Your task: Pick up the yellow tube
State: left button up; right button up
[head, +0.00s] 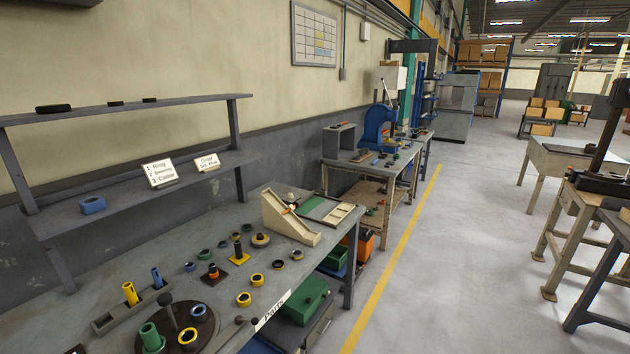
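A yellow tube (130,294) stands upright in a grey block-like rack (106,322) at the front left of the near workbench (225,310). A blue tube (157,278) stands in the same rack, just to the right of the yellow tube. The lower part of the yellow tube is hidden in the rack. Neither of my grippers shows in the head view.
A round dark plate (205,335) with a green tube (151,337) and a post is close in front of the rack. Several rings lie to the right. A wooden ramp (290,218) stands at the far end. A shelf (150,197) overhangs the back.

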aim_at(128, 289)
jog(key=u, duration=1.4)
